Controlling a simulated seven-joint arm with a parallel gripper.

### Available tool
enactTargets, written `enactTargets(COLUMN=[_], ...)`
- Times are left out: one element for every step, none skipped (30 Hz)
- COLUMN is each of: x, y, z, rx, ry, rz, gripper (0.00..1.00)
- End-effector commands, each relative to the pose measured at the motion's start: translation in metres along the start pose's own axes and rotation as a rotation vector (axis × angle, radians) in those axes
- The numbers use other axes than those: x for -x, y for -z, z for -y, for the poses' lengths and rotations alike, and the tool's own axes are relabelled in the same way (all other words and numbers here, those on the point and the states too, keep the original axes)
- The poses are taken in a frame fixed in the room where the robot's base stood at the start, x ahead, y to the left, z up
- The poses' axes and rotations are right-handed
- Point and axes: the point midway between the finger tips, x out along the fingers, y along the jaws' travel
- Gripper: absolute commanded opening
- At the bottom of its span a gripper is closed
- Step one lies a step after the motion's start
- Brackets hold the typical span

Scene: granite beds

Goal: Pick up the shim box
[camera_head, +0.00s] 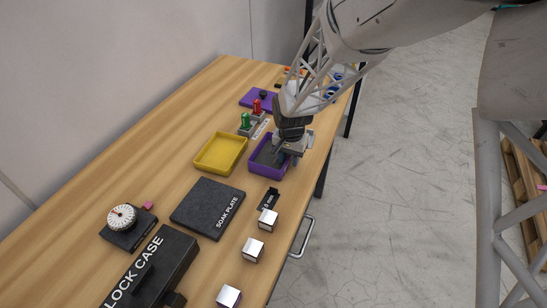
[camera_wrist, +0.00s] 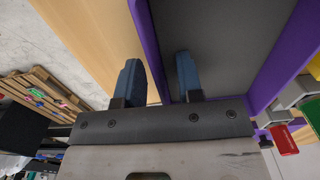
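An open purple box (camera_head: 254,164) with a dark grey inner floor stands near the table's right edge; I read no label on it, so I cannot tell for sure that it is the shim box. My gripper (camera_head: 281,157) is over its right side and hides part of it. In the wrist view my gripper (camera_wrist: 161,78) has its two blue fingers apart, one on each side of the purple box's wall (camera_wrist: 151,40). The left finger is outside over wood, the right one over the grey inside. A gap shows between the fingers and the wall.
A yellow tray (camera_head: 221,153) is left of the purple box. Green (camera_head: 246,121) and red (camera_head: 257,107) pieces stand behind it. A black soak plate (camera_head: 208,208), a black tag (camera_head: 270,199), metal cubes (camera_head: 253,249), a black case (camera_head: 150,270) and a dial gauge (camera_head: 122,218) lie nearer.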

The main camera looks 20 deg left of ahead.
Motion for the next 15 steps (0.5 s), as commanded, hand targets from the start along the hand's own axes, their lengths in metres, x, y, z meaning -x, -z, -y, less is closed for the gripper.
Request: enactTargets(x=[0.0000, 0.0000, 0.0001, 0.0001, 0.0001, 0.0001, 0.0001, 0.0001, 0.0001, 0.0001, 0.0001, 0.0001, 0.0001, 0.0001, 0.0001], y=[0.0000, 0.0000, 0.0000, 0.0000, 0.0000, 0.0000, 0.0000, 0.0000, 0.0000, 0.0000, 0.0000, 0.0000, 0.0000, 0.0000, 0.0000], z=[0.0000, 0.0000, 0.0000, 0.0000, 0.0000, 0.0000, 0.0000, 0.0000, 0.0000, 0.0000, 0.0000, 0.0000, 0.0000, 0.0000, 0.0000], rx=[0.000, 0.000, 0.000, 0.000, 0.000, 0.000, 0.000, 0.000, 0.000, 0.000, 0.000, 0.000, 0.000, 0.000, 0.000], ry=[0.000, 0.000, 0.000, 0.000, 0.000, 0.000, 0.000, 0.000, 0.000, 0.000, 0.000, 0.000, 0.000, 0.000, 0.000], rz=[0.000, 0.000, 0.000, 0.000, 0.000, 0.000, 0.000, 0.000, 0.000, 0.000, 0.000, 0.000, 0.000, 0.000, 0.000], gripper=[0.34, 0.34, 0.34, 0.34, 0.34, 0.34, 0.34, 0.34, 0.33, 0.28, 0.23, 0.17, 0.13, 0.08, 0.02])
